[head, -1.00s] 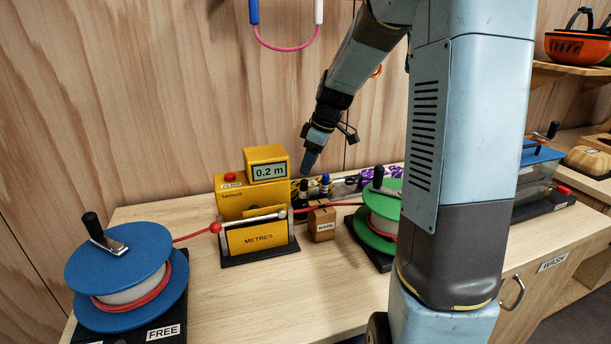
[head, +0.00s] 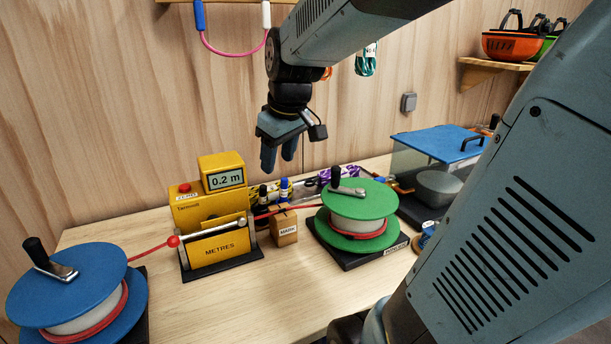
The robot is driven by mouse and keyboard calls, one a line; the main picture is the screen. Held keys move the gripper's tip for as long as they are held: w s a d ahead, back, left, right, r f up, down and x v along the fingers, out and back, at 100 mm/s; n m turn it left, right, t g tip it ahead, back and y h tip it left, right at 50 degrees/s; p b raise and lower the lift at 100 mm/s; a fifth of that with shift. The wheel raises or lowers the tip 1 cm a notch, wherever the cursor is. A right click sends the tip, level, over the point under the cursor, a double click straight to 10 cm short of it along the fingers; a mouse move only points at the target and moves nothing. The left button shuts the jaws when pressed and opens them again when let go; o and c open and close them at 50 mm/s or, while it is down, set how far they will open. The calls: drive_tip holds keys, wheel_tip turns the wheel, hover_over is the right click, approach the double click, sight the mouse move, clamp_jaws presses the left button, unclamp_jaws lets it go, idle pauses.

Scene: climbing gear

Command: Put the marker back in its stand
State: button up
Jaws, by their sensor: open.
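My gripper (head: 279,160) is open and points down in the air above the markers. Its two fingers are apart, and I see nothing between them.
The yellow METRES counter (head: 215,250) stands left of the block, with a red rope running through it. A blue reel (head: 75,285) is at the left, a green reel (head: 358,205) at the right. Tools and a purple sling (head: 345,172) lie behind. The front bench is clear.

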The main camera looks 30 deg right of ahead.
drive_tip(key=s+m+t, duration=0.1)
drive_tip(key=s+m, duration=0.4)
drive_tip(key=s, duration=0.7)
drive_tip(key=shift+d+r+t, duration=0.25)
drive_tip(key=shift+d+t, duration=0.15)
drive_tip(key=shift+d, duration=0.05)
